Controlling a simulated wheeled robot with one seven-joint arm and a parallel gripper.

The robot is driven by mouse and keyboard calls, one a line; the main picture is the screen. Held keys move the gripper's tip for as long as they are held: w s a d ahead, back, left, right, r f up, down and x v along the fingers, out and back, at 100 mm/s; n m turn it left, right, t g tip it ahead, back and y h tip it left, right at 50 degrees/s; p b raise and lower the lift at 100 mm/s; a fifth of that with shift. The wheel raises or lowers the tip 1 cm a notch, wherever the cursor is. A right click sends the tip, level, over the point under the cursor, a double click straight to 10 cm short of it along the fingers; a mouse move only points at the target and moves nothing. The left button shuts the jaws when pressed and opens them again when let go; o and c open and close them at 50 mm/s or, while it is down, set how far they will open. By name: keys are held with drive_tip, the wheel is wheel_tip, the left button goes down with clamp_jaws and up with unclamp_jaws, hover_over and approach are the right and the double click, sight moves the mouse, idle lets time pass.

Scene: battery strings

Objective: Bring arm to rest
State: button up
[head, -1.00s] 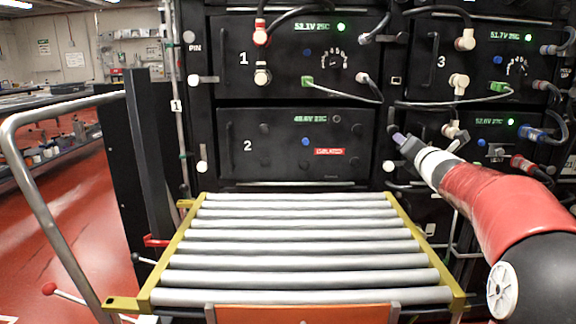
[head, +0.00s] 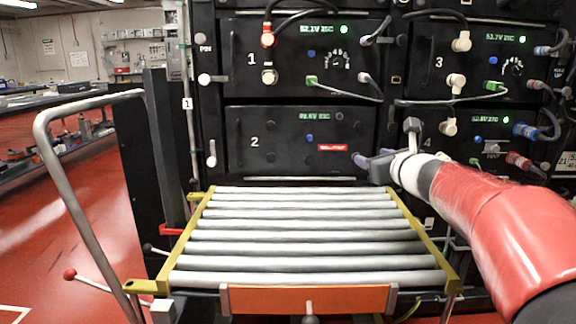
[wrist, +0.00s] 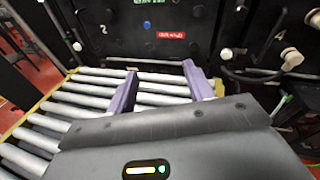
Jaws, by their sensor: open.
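My gripper (head: 362,170) is at the end of my red and black arm, in front of the rack at the right of battery module 2 (head: 270,155). In the wrist view its two purple fingers (wrist: 160,88) are spread apart with nothing between them. They point toward the front of module 2, over the roller table (wrist: 95,100). The head view shows the fingers only partly, edge-on.
The roller table (head: 152,270) with yellow side rails and an orange front plate (head: 305,299) stands before the rack, its rollers bare. Modules 1 (head: 300,75) and 3 (head: 425,60) carry plugged cables. A grey handrail (head: 65,180) stands at left, with open red floor (head: 40,230) beyond.

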drive_tip(key=s+a+f+n+g+y, duration=0.1)
drive_tip(key=s+a+f+n+g, duration=0.3)
drive_tip(key=s+n, duration=0.55)
drive_tip(key=s+a+f+n+g, duration=0.3)
drive_tip(key=s+a+f+n, duration=0.2)
drive_tip(key=s+a+n, duration=0.35)
drive_tip(key=s+d+f+n+g+h, duration=0.1)
drive_tip(key=s+d+f+n, duration=0.1)
drive_tip(key=s, duration=0.4)
drive_tip(key=s+d+f+n+g+h+p, duration=0.1)
drive_tip(key=s+d+f+n+h, duration=0.1)
drive_tip(key=s+f+n, duration=0.3)
drive_tip(key=s+d+f+n+g+h, duration=0.1)
drive_tip(key=s+d+f+n+h, duration=0.1)
drive_tip(key=s+n, duration=0.4)
drive_tip(key=shift+s+d+f, duration=0.4)
drive_tip(key=shift+d+f, duration=0.5)
drive_tip(key=shift+d, duration=0.1)
